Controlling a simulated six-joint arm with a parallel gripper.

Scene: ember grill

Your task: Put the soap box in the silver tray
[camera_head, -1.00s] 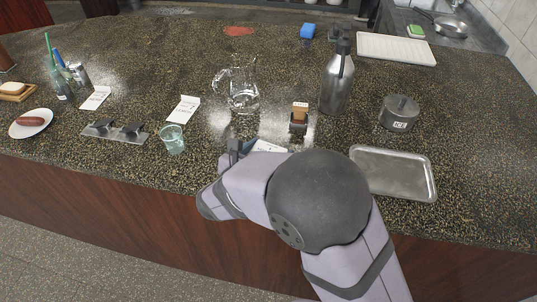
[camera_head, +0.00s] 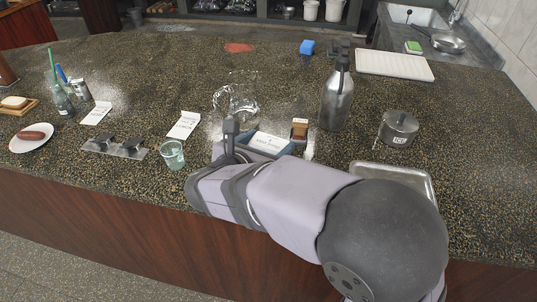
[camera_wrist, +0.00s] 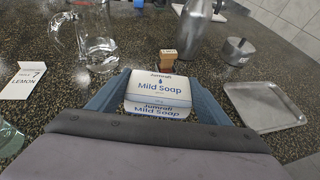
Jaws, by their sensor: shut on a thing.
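The soap box (camera_wrist: 158,95) is white with blue "Mild Soap" lettering. In the wrist view it sits between the two blue fingers of my gripper (camera_wrist: 155,92), which is shut on it. In the head view the soap box (camera_head: 269,142) shows at my gripper (camera_head: 262,143), left of the wooden-topped stamp; part of it is hidden by my arm. The silver tray (camera_wrist: 262,124) is empty and lies to the right of the gripper in the wrist view. In the head view its far rim (camera_head: 392,168) shows, and my arm covers its near part.
A glass pitcher (camera_head: 238,100), a steel bottle (camera_head: 336,98), a wooden-topped stamp (camera_head: 299,128) and an ICE pot (camera_head: 398,129) stand behind. A glass cup (camera_head: 172,155) stands at left, near a card (camera_head: 184,125). Bare counter lies between stamp and tray.

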